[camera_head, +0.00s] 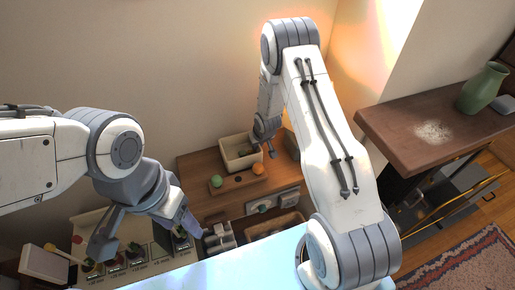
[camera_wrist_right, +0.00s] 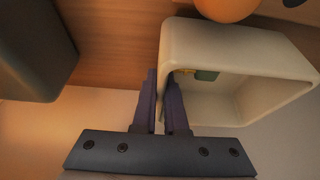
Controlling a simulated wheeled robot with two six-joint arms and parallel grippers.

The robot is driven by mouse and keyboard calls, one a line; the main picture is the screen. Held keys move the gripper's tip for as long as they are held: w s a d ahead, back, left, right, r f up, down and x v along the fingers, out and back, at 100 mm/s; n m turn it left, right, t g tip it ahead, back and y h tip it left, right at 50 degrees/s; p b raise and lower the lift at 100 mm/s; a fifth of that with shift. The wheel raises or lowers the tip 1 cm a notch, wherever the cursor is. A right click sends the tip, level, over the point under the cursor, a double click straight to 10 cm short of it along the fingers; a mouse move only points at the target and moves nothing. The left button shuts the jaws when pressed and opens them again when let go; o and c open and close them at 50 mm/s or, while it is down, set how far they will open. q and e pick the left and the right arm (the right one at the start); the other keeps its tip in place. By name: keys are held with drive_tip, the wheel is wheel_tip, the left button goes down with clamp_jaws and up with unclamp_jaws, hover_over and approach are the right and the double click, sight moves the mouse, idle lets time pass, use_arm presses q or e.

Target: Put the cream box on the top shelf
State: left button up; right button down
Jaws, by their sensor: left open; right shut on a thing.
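The cream box (camera_head: 229,146) is open-topped and sits at or just above the wooden top shelf (camera_head: 196,164) near the wall; I cannot tell if it touches the wood. My right gripper (camera_head: 264,148) reaches down at its right side. In the right wrist view, the fingers of the right gripper (camera_wrist_right: 162,78) are shut on one wall of the cream box (camera_wrist_right: 262,50), one finger inside it. A small green and yellow thing (camera_wrist_right: 206,75) shows inside. My left gripper (camera_head: 147,230) is open and empty at the lower left, above a labelled tray.
A green ball (camera_head: 216,181) and an orange ball (camera_head: 258,169) are on the shelf in front of the box. A dark block (camera_head: 291,143) stands right of my right gripper. The labelled tray (camera_head: 89,219) holds several small items. A brown cabinet (camera_head: 400,120) with a green vase (camera_head: 483,88) stands right.

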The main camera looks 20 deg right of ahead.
drive_tip(key=shift+f, duration=0.45)
drive_tip(key=shift+f, duration=0.1)
drive_tip(key=c, duration=1)
unclamp_jaws()
drive_tip(key=shift+o, duration=0.2)
